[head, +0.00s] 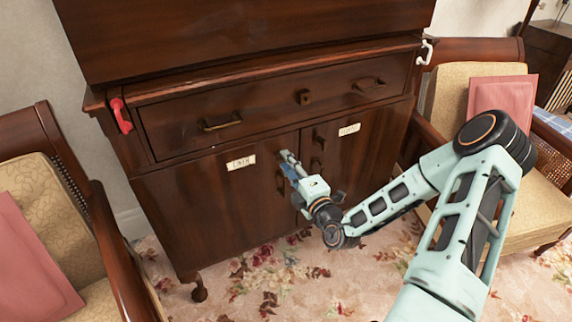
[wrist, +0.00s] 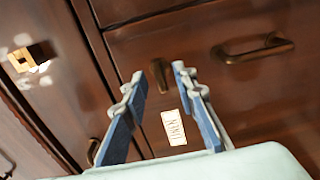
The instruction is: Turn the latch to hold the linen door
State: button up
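The linen door (head: 215,205) is the left door of the dark wooden cabinet and looks shut. Its white label (head: 241,162) reads sideways in the wrist view (wrist: 173,127). A small dark brown latch (wrist: 160,75) sits near the door's top edge, close to the seam between the doors. My gripper (head: 289,158) is at this spot and covers the latch in the head view. In the wrist view my gripper (wrist: 159,76) is open, with one blue finger on each side of the latch. Whether the fingers touch it cannot be told.
A door pull (wrist: 255,50) is close to the gripper, and a brass keyhole plate (wrist: 30,58) is on the drawer. Floral carpet (head: 260,280) lies in front.

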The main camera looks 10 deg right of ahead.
jog(key=shift+w+a, duration=0.15)
jog(key=shift+w, duration=0.35)
grip_shut()
